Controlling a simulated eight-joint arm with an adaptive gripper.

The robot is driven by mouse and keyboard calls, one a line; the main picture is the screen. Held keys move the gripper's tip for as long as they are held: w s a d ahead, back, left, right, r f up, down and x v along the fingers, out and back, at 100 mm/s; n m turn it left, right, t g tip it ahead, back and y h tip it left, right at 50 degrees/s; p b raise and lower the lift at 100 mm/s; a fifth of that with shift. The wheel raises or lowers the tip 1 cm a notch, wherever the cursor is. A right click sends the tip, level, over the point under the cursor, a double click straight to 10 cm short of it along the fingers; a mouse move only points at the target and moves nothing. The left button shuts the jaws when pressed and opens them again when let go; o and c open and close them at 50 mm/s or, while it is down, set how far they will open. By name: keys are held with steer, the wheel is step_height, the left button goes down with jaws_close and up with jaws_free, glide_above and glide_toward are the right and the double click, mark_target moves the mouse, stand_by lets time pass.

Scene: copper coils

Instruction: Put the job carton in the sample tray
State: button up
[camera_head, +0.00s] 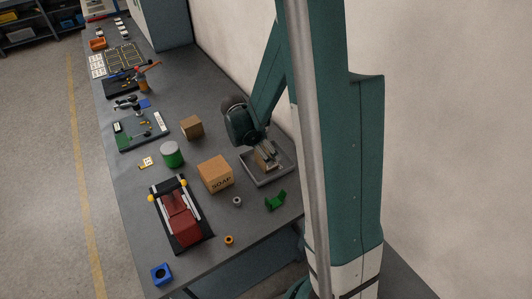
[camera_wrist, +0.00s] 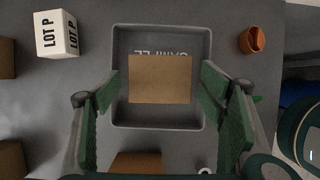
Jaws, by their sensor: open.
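The job carton, a plain brown box (camera_wrist: 160,80), lies within the outline of the grey sample tray (camera_wrist: 122,110) in the wrist view. Part of the tray's lettering shows beyond it. In the head view the tray (camera_head: 279,178) stands near the wall, with the carton (camera_head: 268,162) inside its rim, partly hidden by my gripper. My gripper (camera_wrist: 160,85) is open, with a green finger on each side of the carton and gaps between. In the head view my gripper (camera_head: 262,148) is directly over the tray.
A SOAP carton (camera_head: 216,175), a smaller brown box (camera_head: 192,127), a green can (camera_head: 172,154) and a green bracket (camera_head: 276,201) stand around the tray. A white LOT P block (camera_wrist: 57,34) and an orange cup (camera_wrist: 252,40) flank it in the wrist view.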

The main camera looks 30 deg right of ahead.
steer(key=v, duration=0.9)
steer(key=shift+a+r+p, duration=0.15)
steer(key=shift+r+p, duration=0.15)
steer(key=shift+r, duration=0.1)
stand_by(0.4)
steer(key=s+a+r+m+t+y, duration=0.4)
steer(key=s+a+r+m+t, duration=0.3)
steer(key=s+a+r+m, duration=0.8)
steer(key=s+r+m, duration=0.3)
steer(key=shift+s+a+r, duration=0.2)
steer(key=shift+s, duration=0.15)
stand_by(0.6)
